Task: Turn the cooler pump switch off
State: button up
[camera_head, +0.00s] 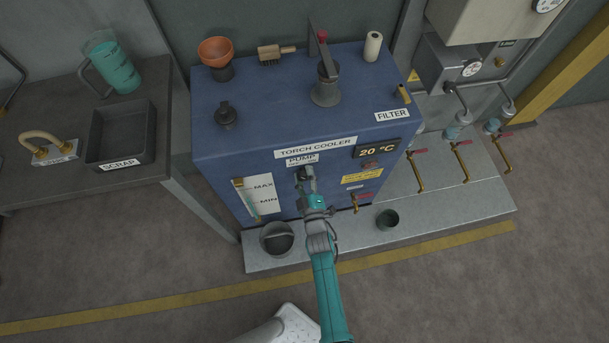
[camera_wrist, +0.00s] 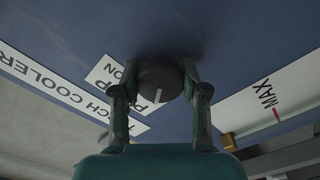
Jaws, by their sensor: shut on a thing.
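The blue torch cooler (camera_head: 235,140) stands on a grey plinth, with a PUMP label (camera_head: 301,159) on its front. The pump switch is a dark round knob (camera_wrist: 160,82) with a white pointer line. In the wrist view the line runs toward the camera side of the knob. My gripper (camera_head: 306,178) has its fingers on both sides of the knob and is shut on it. In the head view the gripper mostly hides the knob. The label beside the knob (camera_wrist: 108,72) is partly covered, with "P" and "ON" readable; I cannot tell the knob's setting.
A level gauge (camera_head: 262,195) marked MAX and MIN is left of the knob. A 20 °C display (camera_head: 378,149) and a red-handled tap (camera_head: 358,200) are to its right. A bucket (camera_head: 277,240) and a small cup (camera_head: 387,219) stand on the plinth below.

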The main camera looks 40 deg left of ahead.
jog(key=o, duration=1.2)
jog(key=shift+c, duration=0.2)
jog(key=shift+s, duration=0.1)
jog(key=v, duration=1.2)
